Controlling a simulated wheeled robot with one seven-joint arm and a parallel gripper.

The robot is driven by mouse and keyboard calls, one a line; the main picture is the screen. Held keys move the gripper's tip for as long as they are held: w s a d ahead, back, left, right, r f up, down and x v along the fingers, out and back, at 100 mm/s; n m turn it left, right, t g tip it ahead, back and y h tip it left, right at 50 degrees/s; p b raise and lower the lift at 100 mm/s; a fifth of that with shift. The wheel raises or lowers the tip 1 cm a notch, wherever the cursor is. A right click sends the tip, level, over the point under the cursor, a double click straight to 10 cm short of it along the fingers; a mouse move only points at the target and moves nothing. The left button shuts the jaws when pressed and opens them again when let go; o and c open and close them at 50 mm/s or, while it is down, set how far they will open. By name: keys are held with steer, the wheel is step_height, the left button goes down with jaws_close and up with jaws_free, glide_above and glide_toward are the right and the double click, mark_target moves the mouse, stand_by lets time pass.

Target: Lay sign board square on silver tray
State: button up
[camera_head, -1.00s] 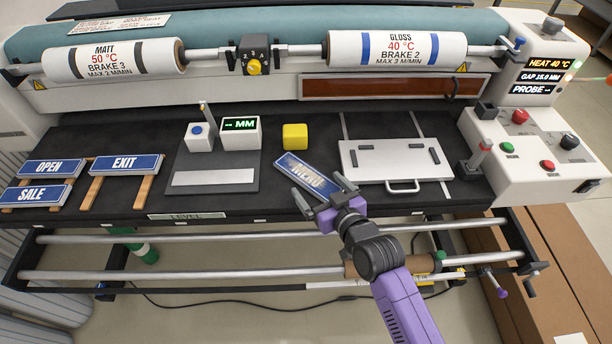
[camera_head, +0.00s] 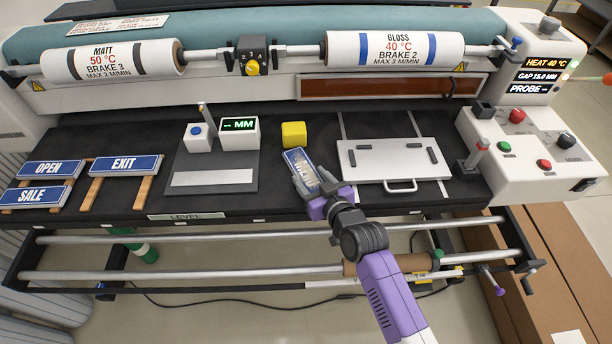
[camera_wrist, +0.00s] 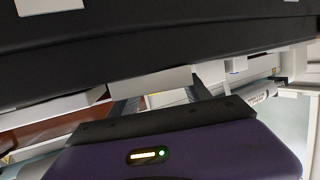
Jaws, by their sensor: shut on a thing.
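The blue sign board (camera_head: 297,162), lettered MENU, is in my gripper (camera_head: 313,184) in the head view. It points away from me, tilted a little to the left, with its near end between the fingers. Part of its lettering is hidden by the gripper. My gripper is shut on it, left of the silver tray. The silver tray (camera_head: 395,171) lies flat at the right of the black table, with dark bars on top and a handle at its front. The wrist view shows my purple gripper body; I cannot clearly make out the board there.
A yellow block (camera_head: 293,134) stands just behind the board. A grey plate (camera_head: 213,178) with a display box (camera_head: 240,133) lies to the left. OPEN, SALE and EXIT signs rest at far left. A control panel (camera_head: 530,150) borders the right.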

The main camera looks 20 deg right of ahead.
mark_target(311, 181)
steer(key=shift+f, duration=0.1)
steer(key=shift+c, duration=1.2)
step_height(311, 181, up, 20)
